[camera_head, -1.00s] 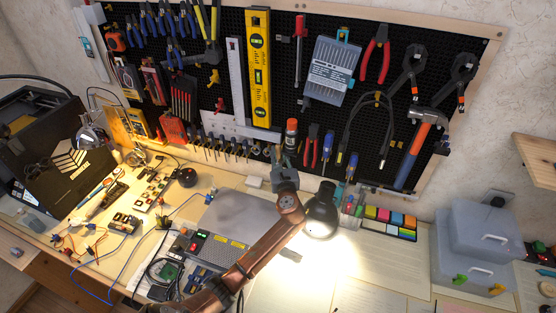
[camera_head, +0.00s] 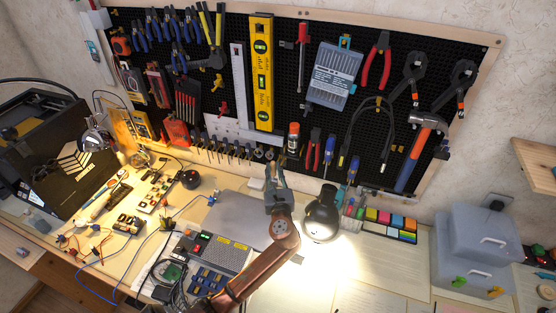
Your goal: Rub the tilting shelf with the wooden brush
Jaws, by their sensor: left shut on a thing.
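My left gripper (camera_head: 273,172) is at the end of the brown arm that rises from the bottom. It is in front of the pegboard's lower edge, left of the black lamp head. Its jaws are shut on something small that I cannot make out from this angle. I cannot clearly pick out a wooden brush anywhere. A wooden shelf (camera_head: 534,160) juts in at the right edge, far from the gripper; I cannot tell whether it is the tilting shelf. My right gripper is not in view.
The pegboard (camera_head: 215,60) is full of tools, with an orange-topped canister (camera_head: 293,138) just above the gripper. The lit lamp (camera_head: 321,215) stands close to its right. Electronics crowd the bench's left; grey bins (camera_head: 480,245) stand right.

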